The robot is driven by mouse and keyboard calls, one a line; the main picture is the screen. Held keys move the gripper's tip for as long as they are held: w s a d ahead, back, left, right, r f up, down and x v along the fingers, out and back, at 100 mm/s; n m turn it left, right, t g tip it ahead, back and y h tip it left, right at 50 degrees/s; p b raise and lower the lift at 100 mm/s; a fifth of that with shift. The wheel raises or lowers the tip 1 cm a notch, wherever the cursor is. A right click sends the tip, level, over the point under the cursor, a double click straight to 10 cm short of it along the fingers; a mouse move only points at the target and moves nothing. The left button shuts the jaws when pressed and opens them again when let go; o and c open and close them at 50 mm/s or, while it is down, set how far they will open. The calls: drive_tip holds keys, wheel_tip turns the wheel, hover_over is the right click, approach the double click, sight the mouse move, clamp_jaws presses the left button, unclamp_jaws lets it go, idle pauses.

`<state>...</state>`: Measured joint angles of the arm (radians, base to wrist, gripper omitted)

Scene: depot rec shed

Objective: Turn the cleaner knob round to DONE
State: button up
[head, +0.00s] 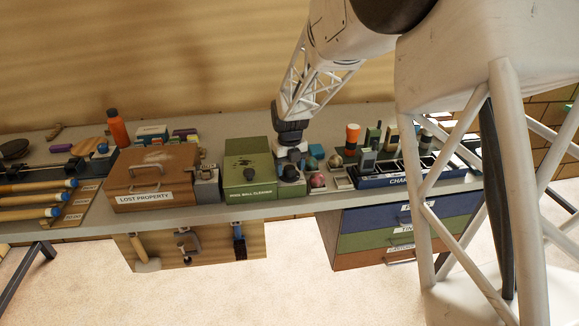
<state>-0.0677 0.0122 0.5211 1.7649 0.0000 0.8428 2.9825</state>
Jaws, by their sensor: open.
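The green ball cleaner (235,183) stands on the bench near the middle of the head view, with a white label on its front. A dark round knob-like part (290,173) is at its right end. Another dark round part (248,175) is on its top, left of that. Which of the two is the knob, and any DONE mark, is too small to tell. My gripper (290,161) points down just above and behind the right-hand dark part, open. I cannot tell whether the fingers touch it; the fingertips are small and partly merge with it.
A brown LOST PROPERTY case (150,178) and a grey box (206,187) stand close on the left. A pinkish ball (318,180) and a charging tray (375,182) with several devices crowd the right. An orange bottle (117,128) stands at the back left.

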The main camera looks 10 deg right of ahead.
sight(290, 167)
drive_tip(key=shift+r, duration=0.1)
drive_tip(key=shift+r, duration=3.8)
